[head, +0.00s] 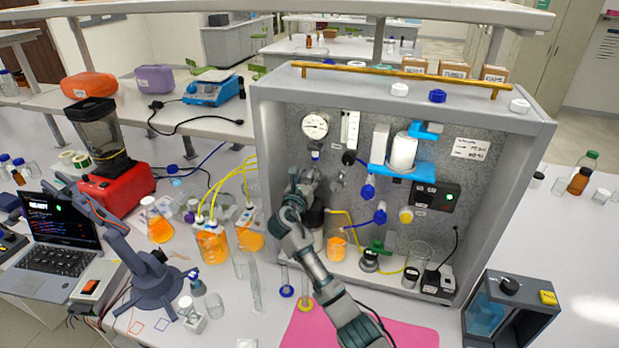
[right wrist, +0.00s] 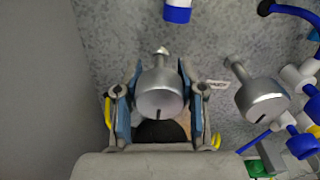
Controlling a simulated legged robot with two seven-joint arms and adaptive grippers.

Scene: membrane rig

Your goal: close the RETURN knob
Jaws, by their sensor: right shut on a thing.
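My right gripper (head: 304,186) reaches up to the left part of the rig's speckled back panel (head: 345,203). In the right wrist view its two fingers stand on either side of a round silver knob (right wrist: 160,95), shut on it. The knob has a dark mark pointing down in the picture. A second silver knob (right wrist: 262,98) is to the right, free of the fingers, its dark mark slanted. I cannot read a label telling which is RETURN. In the head view the gripper hides the held knob. My left gripper is not in view.
Close to the left is the rig's grey side wall (head: 268,150). Blue-handled valves (head: 369,190) and a pressure gauge (head: 314,126) are on the panel. An orange-filled beaker (head: 336,247) stands below. Orange-filled bottles with yellow tubes (head: 212,243) stand left of the rig.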

